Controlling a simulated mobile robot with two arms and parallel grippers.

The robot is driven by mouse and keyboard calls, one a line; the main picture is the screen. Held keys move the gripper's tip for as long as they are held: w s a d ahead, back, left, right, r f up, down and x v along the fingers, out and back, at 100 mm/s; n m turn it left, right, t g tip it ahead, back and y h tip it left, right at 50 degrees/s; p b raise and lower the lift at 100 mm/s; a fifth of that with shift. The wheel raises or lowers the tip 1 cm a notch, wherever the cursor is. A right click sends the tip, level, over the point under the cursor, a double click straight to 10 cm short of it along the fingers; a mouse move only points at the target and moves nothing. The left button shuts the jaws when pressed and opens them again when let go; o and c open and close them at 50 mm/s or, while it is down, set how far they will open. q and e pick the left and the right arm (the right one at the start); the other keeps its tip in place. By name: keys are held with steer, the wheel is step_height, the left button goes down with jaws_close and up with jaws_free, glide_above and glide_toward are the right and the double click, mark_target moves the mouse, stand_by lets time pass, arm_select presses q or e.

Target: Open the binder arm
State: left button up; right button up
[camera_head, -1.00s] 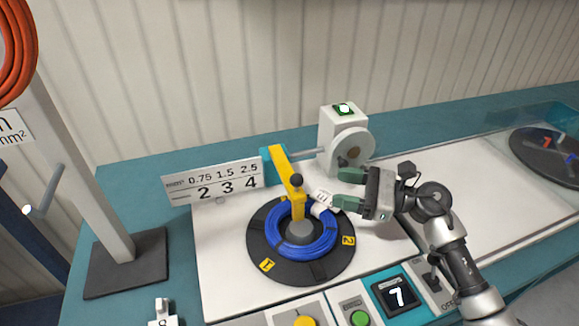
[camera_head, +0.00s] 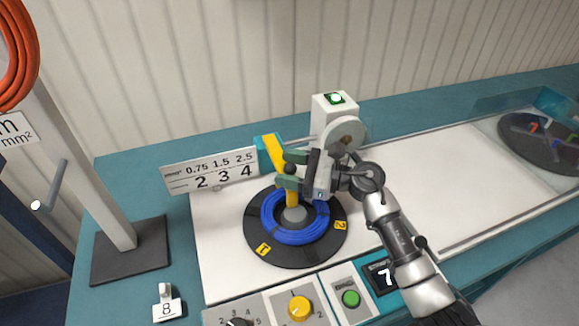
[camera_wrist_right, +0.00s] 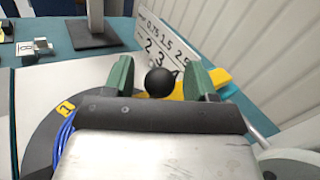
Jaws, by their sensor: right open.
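The yellow binder arm (camera_head: 273,151) reaches from a teal mount at the back down over the blue cable coil (camera_head: 272,228), its lower end at the coil's middle. The coil lies on a black turntable disc (camera_head: 258,248). The arm's black ball knob (camera_wrist_right: 159,82) shows between my right gripper's fingers in the right wrist view. My right gripper (camera_head: 286,171) is open, its green fingers on either side of the knob with gaps visible in the wrist view. It hides part of the arm. My left gripper is not in view.
A white machine with a round wheel (camera_head: 346,134) stands right behind my right gripper. A number plate (camera_head: 210,175) stands left of the binder arm. A front panel holds a yellow knob (camera_head: 299,308) and a green button (camera_head: 351,298). The white surface at right is clear.

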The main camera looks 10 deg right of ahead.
mark_target(282, 163)
jaws_close()
steer(key=shift+w+r+p, duration=0.1)
steer(key=shift+r+p, duration=0.4)
steer(key=shift+p, duration=0.15)
steer(key=w+a+r+m+g+h+p, duration=0.1)
steer(key=w+r+m+g+h+p, duration=0.1)
steer(key=w+r+m+p, duration=0.3)
steer(key=shift+r+g+h+p, duration=0.4)
steer(key=shift+r+h+p, duration=0.1)
steer(key=shift+r+p, duration=1.15)
steer(key=shift+f, duration=0.2)
jaws_free()
